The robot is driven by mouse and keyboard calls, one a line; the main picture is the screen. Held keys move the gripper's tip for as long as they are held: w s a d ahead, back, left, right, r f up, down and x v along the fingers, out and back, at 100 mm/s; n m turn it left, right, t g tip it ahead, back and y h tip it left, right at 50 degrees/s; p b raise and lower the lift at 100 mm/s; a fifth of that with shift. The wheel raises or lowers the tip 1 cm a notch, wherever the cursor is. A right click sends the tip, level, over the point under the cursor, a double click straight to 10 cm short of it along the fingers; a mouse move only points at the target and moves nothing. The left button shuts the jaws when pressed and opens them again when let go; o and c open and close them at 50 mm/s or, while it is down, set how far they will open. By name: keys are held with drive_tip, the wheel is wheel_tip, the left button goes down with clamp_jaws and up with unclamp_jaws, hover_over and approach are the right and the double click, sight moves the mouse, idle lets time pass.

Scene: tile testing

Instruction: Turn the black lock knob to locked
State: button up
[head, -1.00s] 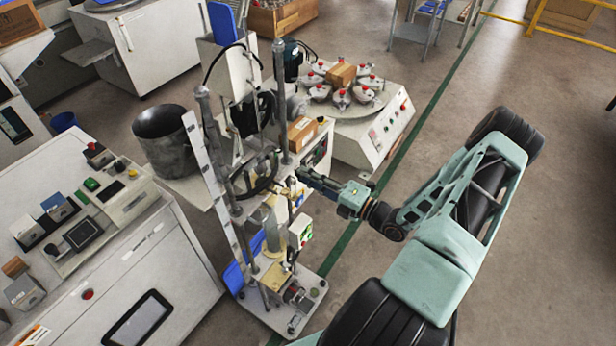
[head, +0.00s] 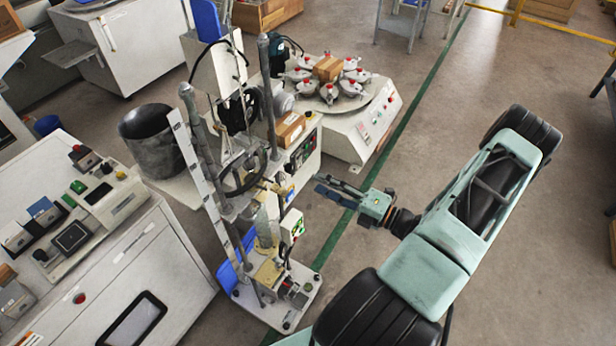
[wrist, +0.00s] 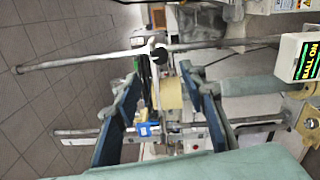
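A small round black knob (wrist: 159,54) shows in the wrist view, beside a pale lever on a metal rod of the test stand. I take it to be the lock knob, but its lock state cannot be told. In the head view the knob cannot be made out among the parts of the stand (head: 272,112). My gripper (head: 322,189) is right of the stand, apart from it. In the wrist view its two dark blue fingers (wrist: 159,76) are spread wide with nothing held between them. The knob appears just beyond the fingertips, between their lines.
A green-lit display box (wrist: 304,58) is at the right of the wrist view and on the stand's lower front (head: 292,226). A round table with red-knobbed clamps (head: 335,108) stands behind. A white console (head: 110,275) is at left.

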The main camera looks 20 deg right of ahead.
drive_tip(key=shift+v, duration=1.6)
